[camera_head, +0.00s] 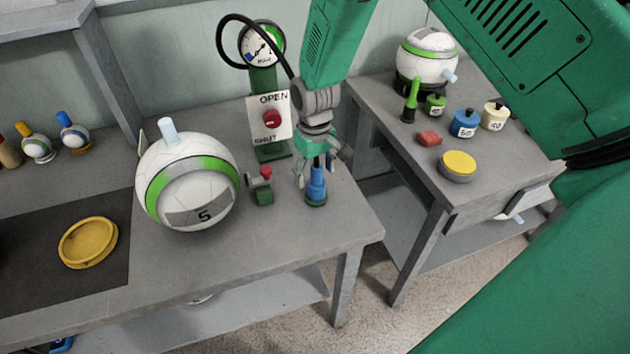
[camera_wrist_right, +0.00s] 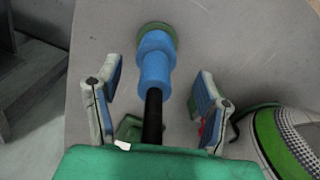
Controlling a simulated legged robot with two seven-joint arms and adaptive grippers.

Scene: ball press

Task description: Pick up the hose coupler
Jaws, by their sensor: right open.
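The blue hose coupler (camera_head: 316,187) stands upright on a dark green base near the right end of the grey bench. It also shows in the right wrist view (camera_wrist_right: 155,66), with a black rod or hose (camera_wrist_right: 152,118) running from it toward my palm. My right gripper (camera_head: 320,160) is above and around the coupler's upper end. In the wrist view its two fingers (camera_wrist_right: 152,98) are spread, one on each side of the black part, with gaps on both sides. My left gripper is not in view.
A small green valve with a red knob (camera_head: 264,186) stands just left of the coupler. A large ball (camera_head: 190,180) marked 5 and the OPEN/SHUT panel (camera_head: 271,117) are close by. A second table (camera_head: 410,130) at right holds weights and another ball.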

